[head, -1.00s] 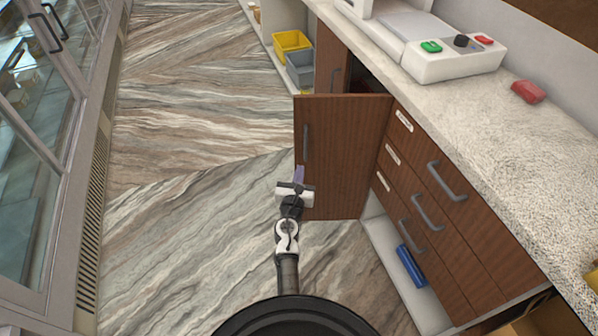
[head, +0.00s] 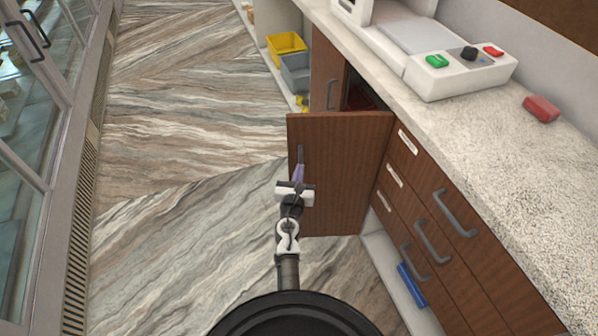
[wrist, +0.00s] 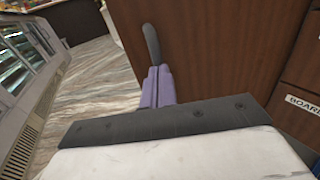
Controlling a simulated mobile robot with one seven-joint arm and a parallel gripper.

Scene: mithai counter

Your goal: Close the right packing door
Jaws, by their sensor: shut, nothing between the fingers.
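The right packing door (head: 345,180) is a brown wooden panel that stands swung open from the counter front, with a dark opening (head: 362,97) behind it. Its grey bar handle (head: 301,158) is near its free left edge. My gripper (head: 299,170) has purple fingers and is shut and empty, at the near face of the door just below the handle. In the wrist view the fingers (wrist: 157,87) lie close together in front of the door (wrist: 215,45), right under the handle (wrist: 152,44). I cannot tell whether they touch it.
Drawers (head: 430,225) with grey handles are right of the door. The counter top (head: 480,130) bears a white machine (head: 460,75) and a red block (head: 541,109). Yellow (head: 286,48) and grey bins (head: 296,72) sit on a shelf beyond. The marbled floor (head: 180,150) is clear at left.

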